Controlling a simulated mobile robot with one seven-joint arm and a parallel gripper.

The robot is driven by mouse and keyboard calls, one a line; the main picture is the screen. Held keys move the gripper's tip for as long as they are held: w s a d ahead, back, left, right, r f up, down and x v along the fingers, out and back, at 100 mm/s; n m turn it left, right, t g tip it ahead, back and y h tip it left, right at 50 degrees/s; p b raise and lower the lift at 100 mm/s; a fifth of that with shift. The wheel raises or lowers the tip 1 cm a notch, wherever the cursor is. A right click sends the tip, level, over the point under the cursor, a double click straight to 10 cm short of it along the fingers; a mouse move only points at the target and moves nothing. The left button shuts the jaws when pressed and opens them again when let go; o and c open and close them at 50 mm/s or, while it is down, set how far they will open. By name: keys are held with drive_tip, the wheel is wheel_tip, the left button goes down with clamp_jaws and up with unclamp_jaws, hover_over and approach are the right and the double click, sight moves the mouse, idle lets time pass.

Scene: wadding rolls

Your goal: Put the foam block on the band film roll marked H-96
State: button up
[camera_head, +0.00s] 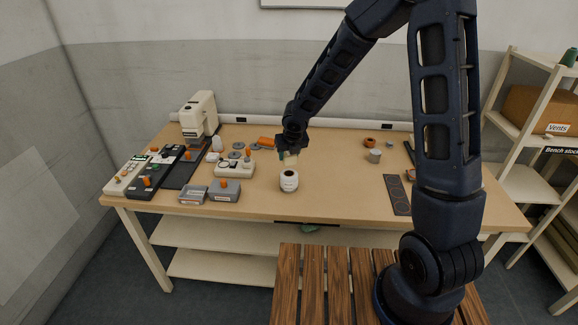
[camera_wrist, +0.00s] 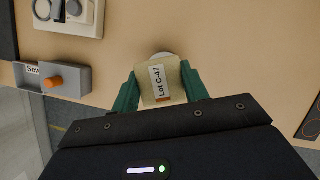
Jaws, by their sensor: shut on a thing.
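My gripper (camera_head: 290,153) is shut on a pale yellow foam block (camera_head: 292,159). A white roll (camera_head: 289,182) with a dark mark stands upright on the table, just below the block in the head view. A pale rounded edge (camera_wrist: 161,55) shows past the block in the wrist view; the block hides the rest. The mark on the roll is too small to read. A small gap seems to separate block and roll.
On the wooden table (camera_head: 335,200), grey trays (camera_head: 225,191), a white device (camera_head: 235,164) and a cream machine (camera_head: 198,115) stand to the left. A grey cylinder (camera_head: 375,156), an orange ring (camera_head: 369,142) and a dark strip (camera_head: 397,195) lie to the right. Table around the roll's right side is clear.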

sight(289, 173)
drive_tip(key=shift+f, duration=2.65)
drive_tip(key=shift+f, duration=0.1)
drive_tip(key=o, duration=0.9)
drive_tip(key=shift+o, duration=0.2)
drive_tip(key=v, duration=1.2)
drive_tip(key=shift+d, duration=0.1)
